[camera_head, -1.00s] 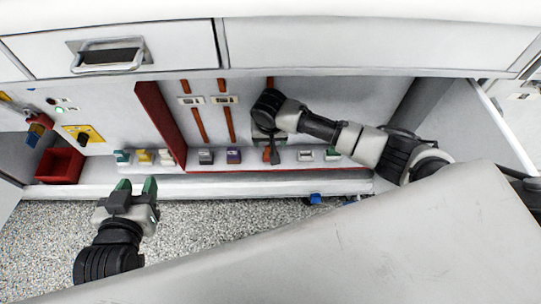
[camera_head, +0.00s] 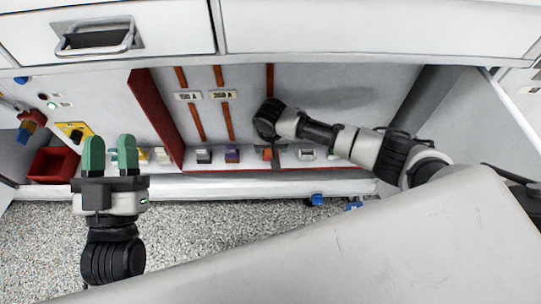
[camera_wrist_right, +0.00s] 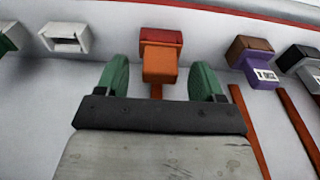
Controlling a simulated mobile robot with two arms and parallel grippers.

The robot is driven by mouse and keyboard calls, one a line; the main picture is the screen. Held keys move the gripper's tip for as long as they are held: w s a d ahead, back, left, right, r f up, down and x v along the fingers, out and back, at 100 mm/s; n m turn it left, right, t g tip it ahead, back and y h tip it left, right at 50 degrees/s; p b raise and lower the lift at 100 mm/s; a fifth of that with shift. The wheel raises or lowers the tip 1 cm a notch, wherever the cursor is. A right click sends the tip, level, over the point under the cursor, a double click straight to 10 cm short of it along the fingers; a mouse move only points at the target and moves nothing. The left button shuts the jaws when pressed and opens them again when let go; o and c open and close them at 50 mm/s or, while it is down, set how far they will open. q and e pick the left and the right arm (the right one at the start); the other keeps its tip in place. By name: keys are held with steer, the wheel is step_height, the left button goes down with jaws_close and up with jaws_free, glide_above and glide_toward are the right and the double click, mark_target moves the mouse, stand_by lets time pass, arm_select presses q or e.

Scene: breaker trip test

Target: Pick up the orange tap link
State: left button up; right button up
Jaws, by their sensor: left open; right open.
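The orange tap link (camera_wrist_right: 160,62) has a blocky orange body under a red-brown top in the right wrist view. It stands in a row on the shelf; in the head view only a bit of orange (camera_head: 267,153) shows by my right gripper. My right gripper (camera_wrist_right: 159,76) is open, its green fingers either side of the link in the picture, with gaps to both. How deep the link sits between them I cannot tell. My left gripper (camera_head: 110,152) is open and empty, fingers pointing up, at the left in front of the shelf.
A purple block (camera_head: 233,155) and a dark grey block (camera_head: 204,156) stand left of the link, a pale block (camera_head: 307,154) right of it. A red bin (camera_head: 52,165) is at the far left. A dark red divider (camera_head: 155,118) stands beside the row.

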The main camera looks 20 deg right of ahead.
step_height(320, 180, down, 2)
steer(key=shift+w+f+b, duration=0.15)
steer(key=shift+b, duration=0.35)
arm_select(q)
steer(key=s+r+t, duration=0.1)
steer(key=s+r+t+h, duration=0.1)
steer(key=r+t, duration=0.1)
steer(key=shift+s+a+t, duration=0.1)
steer(key=shift+s+t, duration=0.2)
steer(key=shift+s, duration=0.05)
arm_select(e)
steer(key=shift+c, duration=0.3)
steer(key=c, duration=0.7)
